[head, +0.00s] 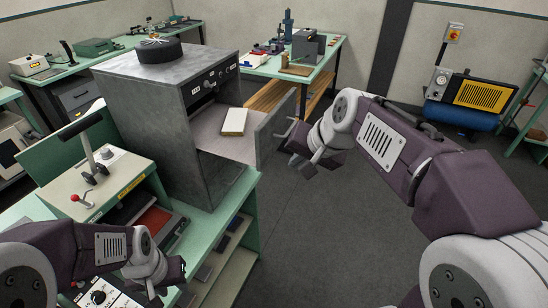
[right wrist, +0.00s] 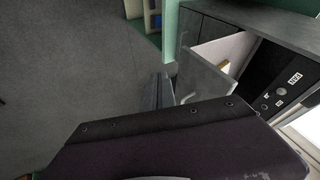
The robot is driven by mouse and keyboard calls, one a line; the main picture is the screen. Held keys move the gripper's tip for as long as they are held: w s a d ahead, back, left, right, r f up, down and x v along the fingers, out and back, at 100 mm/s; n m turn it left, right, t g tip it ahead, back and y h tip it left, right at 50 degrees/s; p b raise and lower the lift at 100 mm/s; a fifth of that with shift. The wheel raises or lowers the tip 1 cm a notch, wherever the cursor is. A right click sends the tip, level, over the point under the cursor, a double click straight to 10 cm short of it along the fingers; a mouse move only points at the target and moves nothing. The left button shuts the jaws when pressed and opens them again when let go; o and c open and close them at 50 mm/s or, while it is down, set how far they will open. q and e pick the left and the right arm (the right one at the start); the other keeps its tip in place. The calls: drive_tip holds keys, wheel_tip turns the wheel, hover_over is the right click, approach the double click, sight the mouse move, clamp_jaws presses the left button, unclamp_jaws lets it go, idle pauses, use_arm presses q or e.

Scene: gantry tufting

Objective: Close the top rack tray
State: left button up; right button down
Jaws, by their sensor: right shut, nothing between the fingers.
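The top rack tray (head: 222,135) is pulled out of the grey rack cabinet (head: 160,110) and holds a cream block (head: 234,122). Its grey front panel (head: 274,128) faces right, and the panel also shows in the right wrist view (right wrist: 203,70) with a handle on its outer face. My right gripper (head: 316,164) is shut and empty, just outside the front panel. In the right wrist view its fingers (right wrist: 156,92) are beside the panel; contact cannot be told. My left gripper (head: 168,281) is at the lower left, away from the tray; its finger opening is unclear.
A dark round spool (head: 159,50) sits on the cabinet. A machine with a lever and red knob (head: 85,180) stands to its left on a green bench. Another bench (head: 270,70) with equipment stands behind. The floor (head: 320,240) right of the cabinet is clear.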

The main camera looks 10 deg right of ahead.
drive_tip(key=w+a+f+p, duration=0.2)
drive_tip(key=w+a+f, duration=0.2)
drive_tip(key=w+f, duration=0.2)
drive_tip(key=shift+w+f+t+p, duration=0.3)
drive_tip(key=shift+w+p, duration=0.1)
drive_tip(key=shift+w, duration=0.65)
drive_tip(key=shift+a, duration=0.1)
